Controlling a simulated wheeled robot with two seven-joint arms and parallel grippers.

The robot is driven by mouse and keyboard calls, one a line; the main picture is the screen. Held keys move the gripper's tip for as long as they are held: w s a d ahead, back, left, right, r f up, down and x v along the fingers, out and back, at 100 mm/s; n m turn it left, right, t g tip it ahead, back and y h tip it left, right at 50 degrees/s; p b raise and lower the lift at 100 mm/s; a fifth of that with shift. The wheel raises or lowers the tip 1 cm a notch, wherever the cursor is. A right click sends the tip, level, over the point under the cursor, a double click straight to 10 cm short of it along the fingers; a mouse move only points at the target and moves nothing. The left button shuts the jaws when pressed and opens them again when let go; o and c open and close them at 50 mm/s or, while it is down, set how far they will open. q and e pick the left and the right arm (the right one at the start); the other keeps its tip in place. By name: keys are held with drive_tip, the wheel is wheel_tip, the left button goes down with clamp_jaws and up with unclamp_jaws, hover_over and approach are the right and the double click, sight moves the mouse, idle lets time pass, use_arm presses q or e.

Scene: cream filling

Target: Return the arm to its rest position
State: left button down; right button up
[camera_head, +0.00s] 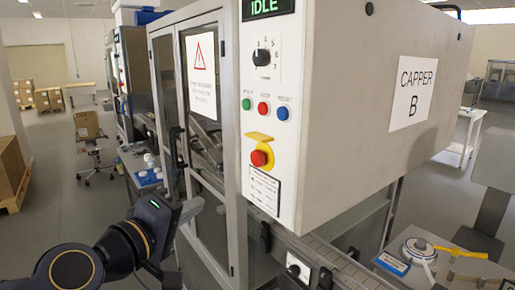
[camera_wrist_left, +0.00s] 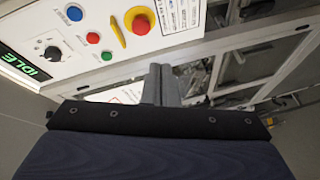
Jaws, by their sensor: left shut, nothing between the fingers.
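My left arm (camera_head: 120,250) comes in from the lower left in the head view. Its gripper (camera_head: 193,208) is in front of the glass door of the capper machine, left of the control panel. In the left wrist view the two grey fingers (camera_wrist_left: 161,84) are pressed together with nothing between them. They point toward the machine below the red emergency button (camera_wrist_left: 141,22). I cannot tell from these views whether they touch anything. My right gripper is not in view.
The capper machine (camera_head: 345,60) with its control panel (camera_head: 268,170) fills the centre. A conveyor (camera_head: 345,262) runs along its lower front. A white round container (camera_head: 419,250) sits on a table at the lower right. A chair (camera_head: 93,150) and boxes (camera_head: 48,97) stand behind on the left.

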use_arm(q)
drive_tip(key=s+a+f+m+g+y, duration=0.2)
drive_tip(key=s+a+f+m+g, duration=0.1)
drive_tip(key=s+f, duration=0.7)
drive_tip(key=s+a+f+m+g+y, duration=0.2)
drive_tip(key=s+a+f+g, duration=0.4)
drive_tip(key=s+f, duration=0.4)
wheel_tip(320, 180, down, 5)
drive_tip(key=shift+a+f+m, duration=0.1)
drive_tip(key=shift+a+m, duration=0.05)
drive_tip(key=shift+m, duration=0.75)
